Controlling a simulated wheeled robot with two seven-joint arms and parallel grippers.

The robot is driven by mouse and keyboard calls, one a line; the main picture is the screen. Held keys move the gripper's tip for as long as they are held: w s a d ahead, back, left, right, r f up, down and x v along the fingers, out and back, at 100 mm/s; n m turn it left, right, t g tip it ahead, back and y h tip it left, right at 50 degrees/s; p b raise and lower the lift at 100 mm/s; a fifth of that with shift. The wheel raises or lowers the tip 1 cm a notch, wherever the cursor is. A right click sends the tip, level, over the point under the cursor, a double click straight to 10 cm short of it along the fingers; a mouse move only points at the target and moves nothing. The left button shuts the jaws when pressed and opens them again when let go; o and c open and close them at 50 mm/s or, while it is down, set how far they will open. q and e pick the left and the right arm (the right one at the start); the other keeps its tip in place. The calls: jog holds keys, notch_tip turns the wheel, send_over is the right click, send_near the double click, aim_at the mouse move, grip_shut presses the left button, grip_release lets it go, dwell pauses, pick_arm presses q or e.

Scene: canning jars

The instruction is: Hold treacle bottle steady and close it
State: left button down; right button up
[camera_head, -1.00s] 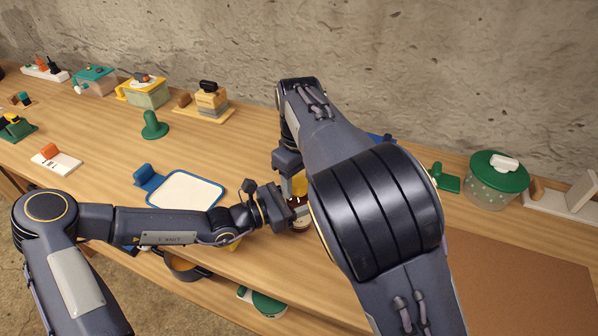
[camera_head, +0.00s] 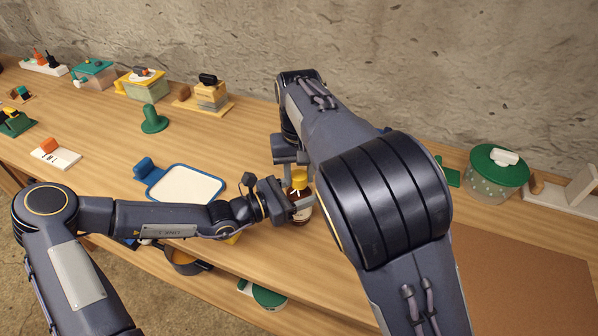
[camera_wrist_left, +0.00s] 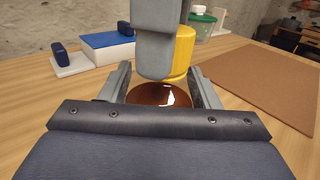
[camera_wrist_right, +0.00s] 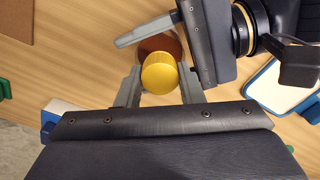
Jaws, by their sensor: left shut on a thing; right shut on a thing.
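The treacle bottle (camera_head: 302,213) is brown glass and upright near the table's front edge, with a yellow cap (camera_head: 299,178) at its top. My left gripper (camera_head: 297,208) is shut on the bottle's body from the left; in the left wrist view the brown glass (camera_wrist_left: 160,94) sits between its fingers. My right gripper (camera_wrist_right: 160,88) is shut on the yellow cap from above, one finger on each side. In the left wrist view a right finger (camera_wrist_left: 155,45) partly covers the cap (camera_wrist_left: 182,50). How tightly the cap sits on the neck is hidden.
A blue-rimmed white board (camera_head: 187,186) lies left of the bottle. A green-lidded jar (camera_head: 497,170) and a brown mat (camera_head: 525,275) are at the right. Several jars and blocks line the back left. My right forearm hides the table behind the bottle.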

jog(key=m, duration=0.4)
jog(key=shift+m, duration=0.4)
jog(key=o, duration=1.1)
jog(key=shift+r, duration=2.25)
jog(key=shift+c, duration=0.4)
jog(key=n, duration=0.2)
jog(key=r+n, duration=0.1)
jog(key=n, duration=0.2)
jog(key=shift+r, duration=0.15)
notch_tip(320, 180, up, 2)
jog(key=n, duration=0.6)
jog(key=shift+n, duration=0.4)
